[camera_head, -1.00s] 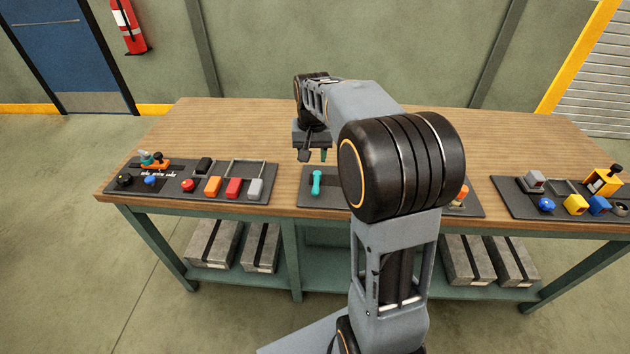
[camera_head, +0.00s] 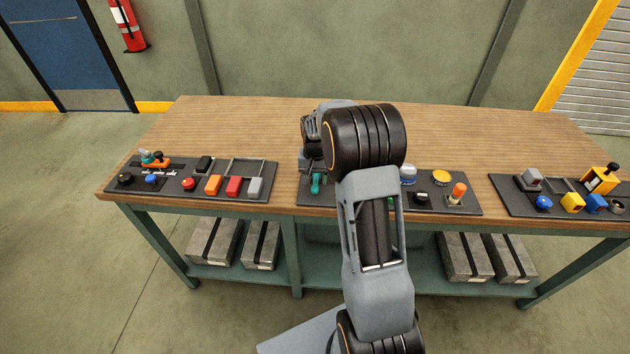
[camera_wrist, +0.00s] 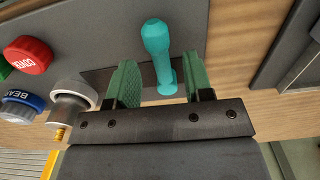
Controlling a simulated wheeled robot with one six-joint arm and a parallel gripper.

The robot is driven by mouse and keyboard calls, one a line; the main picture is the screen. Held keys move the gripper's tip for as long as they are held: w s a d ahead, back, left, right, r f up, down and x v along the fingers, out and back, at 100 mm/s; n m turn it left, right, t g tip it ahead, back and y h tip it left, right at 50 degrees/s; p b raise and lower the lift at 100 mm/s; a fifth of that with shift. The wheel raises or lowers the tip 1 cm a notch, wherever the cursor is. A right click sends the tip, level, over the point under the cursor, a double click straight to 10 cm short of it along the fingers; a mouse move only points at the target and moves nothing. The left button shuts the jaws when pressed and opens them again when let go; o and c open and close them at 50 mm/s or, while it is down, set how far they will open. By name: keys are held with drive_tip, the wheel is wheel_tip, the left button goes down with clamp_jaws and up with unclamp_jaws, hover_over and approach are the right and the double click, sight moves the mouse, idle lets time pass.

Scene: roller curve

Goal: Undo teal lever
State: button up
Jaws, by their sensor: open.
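The teal lever (camera_head: 316,186) stands on the dark middle panel (camera_head: 306,199) near the table's front edge. In the wrist view the teal lever (camera_wrist: 158,55) rises between the two green finger pads of my gripper (camera_wrist: 160,85). The pads are apart, with a visible gap on the lever's left; the right pad is close to it, and I cannot tell whether it touches. In the head view my gripper (camera_head: 312,166) is just behind and above the lever, partly hidden by my arm.
A red button (camera_wrist: 28,54), a blue knob (camera_wrist: 22,105) and a silver part (camera_wrist: 72,100) sit left of the lever in the wrist view. The left panel (camera_head: 225,195) and right panel (camera_head: 520,202) flank the middle one. The wooden tabletop (camera_head: 240,125) behind is clear.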

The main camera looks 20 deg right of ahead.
drive_tip(key=shift+f, duration=1)
clamp_jaws()
